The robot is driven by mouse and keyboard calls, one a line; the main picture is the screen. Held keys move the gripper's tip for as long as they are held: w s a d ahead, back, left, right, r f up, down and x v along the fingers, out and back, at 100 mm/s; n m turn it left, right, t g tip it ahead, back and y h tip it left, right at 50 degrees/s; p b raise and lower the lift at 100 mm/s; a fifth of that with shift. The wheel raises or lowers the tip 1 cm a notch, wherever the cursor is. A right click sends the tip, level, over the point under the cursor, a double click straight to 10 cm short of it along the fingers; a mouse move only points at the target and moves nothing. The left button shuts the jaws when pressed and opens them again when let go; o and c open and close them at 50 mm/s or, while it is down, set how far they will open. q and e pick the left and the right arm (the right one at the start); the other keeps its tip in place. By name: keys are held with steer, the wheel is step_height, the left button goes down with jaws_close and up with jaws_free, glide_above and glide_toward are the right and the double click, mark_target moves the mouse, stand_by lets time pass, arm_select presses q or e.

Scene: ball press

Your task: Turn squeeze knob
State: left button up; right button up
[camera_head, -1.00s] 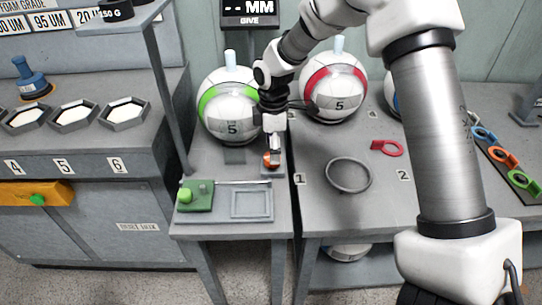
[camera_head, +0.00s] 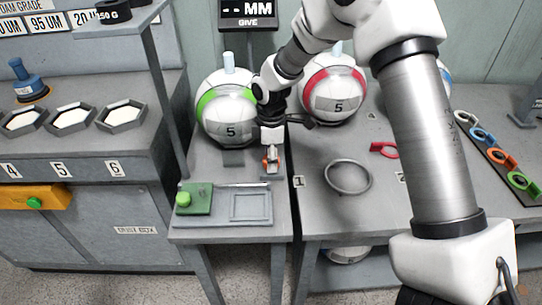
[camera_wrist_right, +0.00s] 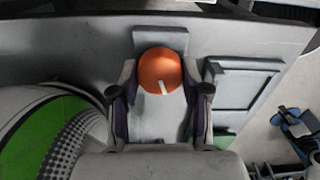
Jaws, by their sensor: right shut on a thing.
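In the head view only a little of the knob (camera_head: 265,161) shows beside my fingers. My right gripper (camera_head: 271,158) comes down over it from above. In the right wrist view its two fingers (camera_wrist_right: 161,82) lie on either side of the knob, shut on it. The white line runs lengthwise, slightly tilted, between the fingers. My left gripper is in neither view.
A ball with a green band (camera_head: 226,104) stands just behind left of the gripper. A ball with a red band (camera_head: 334,92) is behind right. A tray with a green pad (camera_head: 194,200) lies in front. A grey ring (camera_head: 348,160) lies on the right table.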

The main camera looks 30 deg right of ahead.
steer(key=m+p, duration=0.4)
steer(key=p, duration=0.1)
steer(key=shift+r+m, duration=0.25)
steer(key=shift+m, duration=0.05)
steer(key=m+p, duration=0.3)
steer(key=m, duration=0.1)
steer(key=shift+f+p, duration=0.1)
steer(key=shift+p, duration=0.25)
steer(key=shift+f+m+p, duration=0.15)
steer(key=shift+m+p, duration=0.45)
steer(key=shift+m, duration=0.4)
steer(key=o, duration=1.1)
steer(key=shift+o, duration=0.2)
step_height(320, 180, up, 12)
